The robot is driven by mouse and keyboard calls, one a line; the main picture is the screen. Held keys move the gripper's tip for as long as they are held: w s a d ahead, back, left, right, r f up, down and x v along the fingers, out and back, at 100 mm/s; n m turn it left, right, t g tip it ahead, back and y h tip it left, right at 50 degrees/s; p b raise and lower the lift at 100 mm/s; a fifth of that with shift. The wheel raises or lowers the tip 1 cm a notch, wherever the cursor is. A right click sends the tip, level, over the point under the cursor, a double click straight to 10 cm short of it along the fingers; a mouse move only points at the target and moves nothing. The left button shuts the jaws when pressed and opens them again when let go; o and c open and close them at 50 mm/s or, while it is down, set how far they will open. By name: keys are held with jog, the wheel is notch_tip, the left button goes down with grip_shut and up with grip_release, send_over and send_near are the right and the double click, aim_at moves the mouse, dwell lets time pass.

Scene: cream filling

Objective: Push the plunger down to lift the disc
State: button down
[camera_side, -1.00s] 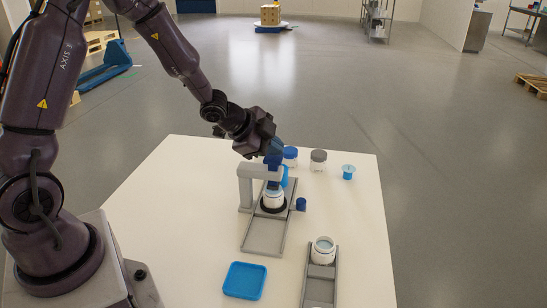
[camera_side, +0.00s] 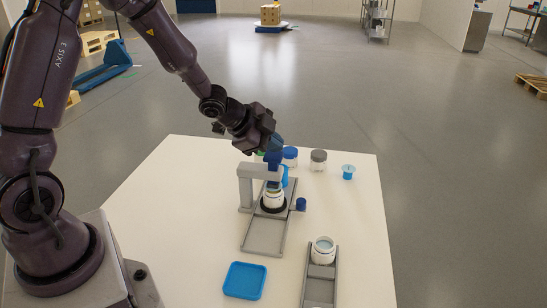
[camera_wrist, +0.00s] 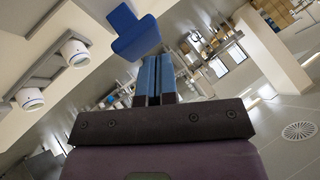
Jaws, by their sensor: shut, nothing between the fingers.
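The blue plunger (camera_side: 274,158) stands upright in the top of the grey press frame (camera_side: 246,188). A white jar (camera_side: 273,204) stands on the black ring under it. My gripper (camera_side: 278,145) is shut and empty, tilted, with its fingertips just above the plunger's top. In the wrist view, the shut blue fingers (camera_wrist: 155,78) point towards a blue T-shaped part (camera_wrist: 135,32), which looks like the plunger, with a small gap seen between them. I cannot make out the disc in the frames.
A second white jar (camera_side: 323,250) sits on a grey rail at the front right. A blue tray (camera_side: 245,280) lies at the front. Behind the press stand a blue-lidded jar (camera_side: 290,156), a grey-lidded jar (camera_side: 318,160) and a light-blue piece (camera_side: 348,172). The table's right side is mostly clear.

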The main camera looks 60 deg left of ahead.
jog(key=shift+r, duration=0.55)
notch_tip(320, 180, up, 6)
dwell(0.6)
dwell(0.4)
